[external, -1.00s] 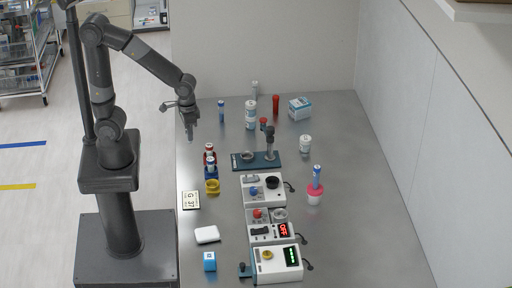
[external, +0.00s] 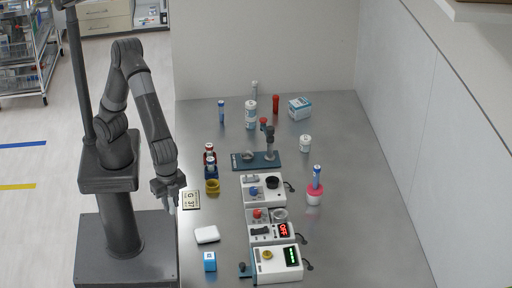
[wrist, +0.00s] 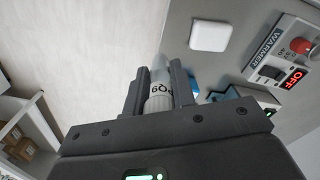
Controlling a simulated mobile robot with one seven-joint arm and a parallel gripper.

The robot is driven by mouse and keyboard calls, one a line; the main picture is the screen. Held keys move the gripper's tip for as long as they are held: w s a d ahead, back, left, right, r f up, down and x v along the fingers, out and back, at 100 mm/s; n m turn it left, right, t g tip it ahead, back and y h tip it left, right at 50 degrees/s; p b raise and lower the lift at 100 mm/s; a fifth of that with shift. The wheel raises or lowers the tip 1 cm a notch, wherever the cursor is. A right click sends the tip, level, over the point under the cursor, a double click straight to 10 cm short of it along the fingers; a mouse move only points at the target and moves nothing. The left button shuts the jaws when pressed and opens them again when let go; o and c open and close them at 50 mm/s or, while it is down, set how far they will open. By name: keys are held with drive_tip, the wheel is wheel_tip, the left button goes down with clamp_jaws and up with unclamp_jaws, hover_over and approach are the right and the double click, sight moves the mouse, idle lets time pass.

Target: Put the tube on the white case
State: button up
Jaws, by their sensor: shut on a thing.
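My gripper (external: 170,197) is shut on a pale tube (external: 172,209), off the table's left edge and up and left of the white case. In the wrist view the tube (wrist: 160,75) stands between my two fingers (wrist: 157,88); it has a grey tapered end and dark printed characters on a whitish body. The fingers and gripper body hide its lower part. The white case (external: 207,234) is a small rounded block lying on the table, with nothing on top. It also shows in the wrist view (wrist: 211,36), beyond the tube and apart from it.
White devices, including one with a red OFF display (external: 270,233), stand to the right. The table's right side is largely clear.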

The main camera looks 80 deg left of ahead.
drive_tip(key=shift+d+f, duration=0.15)
drive_tip(key=shift+d, duration=0.1)
drive_tip(key=w+f, duration=0.2)
drive_tip(key=w, duration=0.1)
drive_tip(key=w+a+f, duration=0.1)
drive_tip(key=w+f, duration=0.1)
drive_tip(key=w, duration=0.2)
drive_tip(key=w+f, duration=0.2)
drive_tip(key=w, duration=0.2)
drive_tip(key=shift+a+f, duration=0.4)
drive_tip(key=shift+f, duration=1.95)
drive_tip(key=shift+f, duration=0.1)
drive_tip(key=o, duration=1)
drive_tip(key=shift+c, duration=0.2)
